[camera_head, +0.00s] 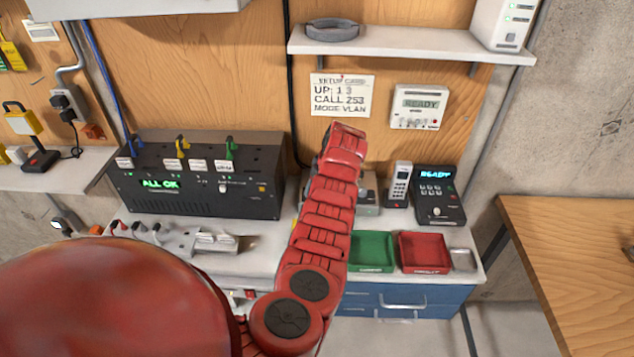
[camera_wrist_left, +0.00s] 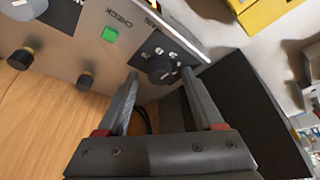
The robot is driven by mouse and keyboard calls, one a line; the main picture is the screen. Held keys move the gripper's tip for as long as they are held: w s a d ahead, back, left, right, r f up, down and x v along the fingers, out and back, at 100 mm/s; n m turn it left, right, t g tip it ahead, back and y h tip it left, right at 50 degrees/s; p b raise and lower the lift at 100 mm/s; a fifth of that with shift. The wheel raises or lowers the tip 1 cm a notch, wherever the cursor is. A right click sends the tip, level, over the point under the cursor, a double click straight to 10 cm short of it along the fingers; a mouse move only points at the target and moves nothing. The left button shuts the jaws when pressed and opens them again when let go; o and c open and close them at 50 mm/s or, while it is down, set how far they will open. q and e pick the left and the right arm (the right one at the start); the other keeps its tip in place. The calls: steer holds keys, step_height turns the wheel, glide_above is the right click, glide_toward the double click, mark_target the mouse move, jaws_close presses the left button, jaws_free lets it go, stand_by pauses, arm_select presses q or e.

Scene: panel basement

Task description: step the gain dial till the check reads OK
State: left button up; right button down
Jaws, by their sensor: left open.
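In the left wrist view a light grey panel carries a black round dial (camera_wrist_left: 160,69) on a dark plate with pale marks around it. I cannot read a name or number at it. In the head view my red arm hides the gripper and most of a grey device (camera_head: 369,196). My right gripper is not in view.
Two black knobs (camera_wrist_left: 86,81) (camera_wrist_left: 20,59) sit on the panel. A black box (camera_head: 205,180) showing ALL OK stands left of my arm. A green tray (camera_head: 372,270), a red tray (camera_head: 425,269) and a keypad unit (camera_head: 437,195) reading READY stand right. A shelf (camera_head: 410,44) hangs above.

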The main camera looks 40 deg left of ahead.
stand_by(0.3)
arm_select(q)
jaws_close()
steer(key=shift+f, duration=0.1)
steer(key=shift+a+f+m+t+b, duration=0.15)
steer(key=shift+m+t+b, duration=0.25)
steer(key=shift+m+b, duration=0.55)
steer(key=shift+s+m+t+b, duration=0.1)
steer(key=shift+m+t+b, duration=0.3)
steer(key=shift+m+b, duration=0.8)
steer(key=shift+m+t+h+b, duration=0.3)
steer(key=shift+m+h+b, duration=0.2)
steer(key=shift+m+b, duration=0.55)
steer(key=shift+r+m+b, duration=0.2)
steer(key=shift+m+b, duration=0.35)
steer(key=shift+m, duration=0.15)
